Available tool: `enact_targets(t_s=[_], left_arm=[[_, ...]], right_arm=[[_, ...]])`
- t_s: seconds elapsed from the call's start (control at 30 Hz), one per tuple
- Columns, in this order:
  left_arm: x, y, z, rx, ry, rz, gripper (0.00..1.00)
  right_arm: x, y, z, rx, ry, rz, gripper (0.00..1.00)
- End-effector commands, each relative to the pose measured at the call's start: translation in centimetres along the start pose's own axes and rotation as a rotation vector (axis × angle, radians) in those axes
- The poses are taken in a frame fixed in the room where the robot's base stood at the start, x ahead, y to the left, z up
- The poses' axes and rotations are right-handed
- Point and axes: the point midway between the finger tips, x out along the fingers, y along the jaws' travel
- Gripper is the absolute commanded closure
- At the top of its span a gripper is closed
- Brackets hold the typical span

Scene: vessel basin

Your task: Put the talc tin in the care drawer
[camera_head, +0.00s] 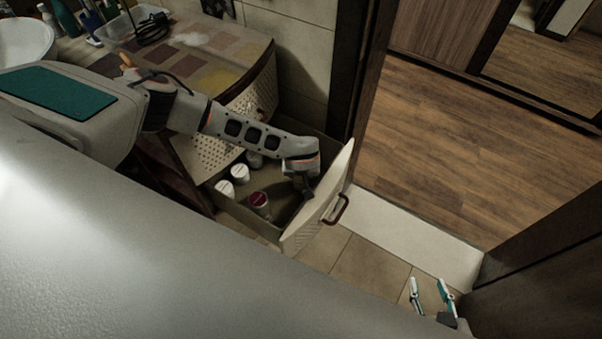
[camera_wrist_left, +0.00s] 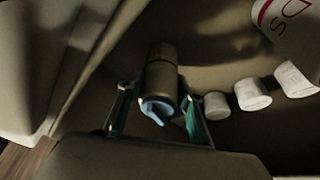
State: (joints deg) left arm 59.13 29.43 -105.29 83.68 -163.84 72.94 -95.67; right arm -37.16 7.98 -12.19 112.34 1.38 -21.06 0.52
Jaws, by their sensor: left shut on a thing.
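A brownish cylinder with a pale blue end, which I take as the talc tin (camera_wrist_left: 161,78), is between the teal fingers of my left gripper (camera_wrist_left: 157,100) in the left wrist view. The gripper is shut on it. In the head view my left gripper (camera_head: 303,186) reaches down inside the open drawer (camera_head: 240,215), near its front panel, and the tin is hidden or too dark there. I cannot tell whether the tin touches the drawer floor. My right gripper (camera_head: 429,283) is open and empty above the floor, right of the drawer.
Several white-lidded containers (camera_head: 239,173) and a red-topped one (camera_head: 259,201) stand in the drawer's left part. The counter (camera_head: 215,65) above holds a clear bin (camera_head: 130,27) and bottles. A door frame stands behind the drawer.

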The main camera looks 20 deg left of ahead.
Motion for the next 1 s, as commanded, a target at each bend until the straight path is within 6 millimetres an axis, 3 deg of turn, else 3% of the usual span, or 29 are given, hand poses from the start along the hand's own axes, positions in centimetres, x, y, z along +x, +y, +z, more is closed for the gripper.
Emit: enact_targets(t_s=[0.63, 0.67, 0.7, 1.0], left_arm=[[1.1, -0.1, 0.4, 0.0, 0.001, -0.001, 0.92], [1.2, -0.1, 0.4, 0.0, 0.001, -0.002, 0.6], [1.2, -0.2, 0.5, 0.0, 0.001, -0.003, 0.5], [1.5, -0.6, 0.7, 0.002, 0.0, -0.011, 0.48]], right_arm=[[0.2, -0.1, 0.5, 0.001, -0.002, 0.0, 0.6], [0.2, -0.1, 0.5, 0.001, -0.002, 0.0, 0.6], [0.2, -0.1, 0.5, 0.001, -0.002, 0.0, 0.6], [0.2, -0.1, 0.4, 0.001, -0.001, 0.0, 0.6]])
